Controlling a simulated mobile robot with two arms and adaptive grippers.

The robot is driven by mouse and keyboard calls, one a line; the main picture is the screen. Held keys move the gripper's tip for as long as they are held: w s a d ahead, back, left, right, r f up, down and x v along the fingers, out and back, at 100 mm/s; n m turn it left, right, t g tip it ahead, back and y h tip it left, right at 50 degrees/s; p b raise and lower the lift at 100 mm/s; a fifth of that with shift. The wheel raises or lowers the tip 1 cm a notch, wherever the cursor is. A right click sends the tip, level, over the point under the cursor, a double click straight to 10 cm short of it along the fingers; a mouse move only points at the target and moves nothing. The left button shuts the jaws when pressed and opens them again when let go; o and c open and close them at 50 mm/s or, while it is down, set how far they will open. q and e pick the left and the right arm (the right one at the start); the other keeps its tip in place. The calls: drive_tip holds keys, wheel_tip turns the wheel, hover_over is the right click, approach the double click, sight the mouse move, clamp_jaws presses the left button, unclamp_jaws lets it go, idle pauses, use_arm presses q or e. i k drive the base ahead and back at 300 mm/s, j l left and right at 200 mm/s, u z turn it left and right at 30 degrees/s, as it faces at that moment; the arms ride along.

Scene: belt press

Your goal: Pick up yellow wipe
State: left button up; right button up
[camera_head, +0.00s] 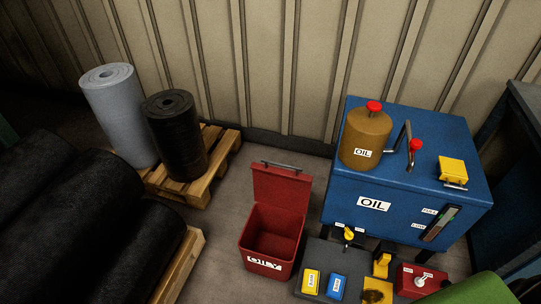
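A yellow patch with a dark brown stain (376,291) lies at the bottom edge, in front of the blue oil tank; it looks like a wipe, but I cannot tell for sure. A small yellow block (381,265) stands just behind it. A yellow box with a handle (453,170) sits on top of the blue tank (340,195). Neither of my grippers is in view.
An open red bin marked OILY (268,262) stands on the floor left of a dark box (327,256) with yellow and blue labelled items. A red switch box (419,282) is at right. Rolls stand on a pallet (222,152). Floor between pallet and bin is clear.

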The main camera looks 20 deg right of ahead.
sight(310, 280)
drive_tip(key=k+j+z, duration=0.15)
drive_tip(key=z, duration=0.25)
drive_tip(key=k+j+z, duration=0.1)
drive_tip(key=k+z, duration=0.25)
drive_tip(key=k+j+z, duration=0.1)
drive_tip(key=z, duration=0.3)
drive_tip(key=k+j, duration=0.2)
drive_tip(key=k, duration=0.25)
